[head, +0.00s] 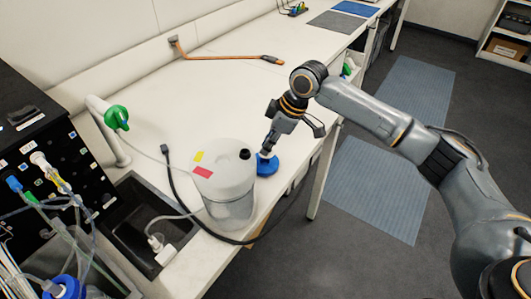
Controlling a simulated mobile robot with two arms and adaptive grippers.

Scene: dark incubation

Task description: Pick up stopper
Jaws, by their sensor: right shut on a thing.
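The stopper appears to be the blue round piece (267,167) with a pale middle, low beside the right side of a translucent white container. My right gripper (267,151) points down over it and is shut on its pale middle part. The fingertips are small here and partly hard to make out. I cannot tell whether the blue piece touches the bench. My left gripper is not in view.
A dark cable curves around the container's base. A sink (128,212) and a black rack with tubing (40,140) are at left.

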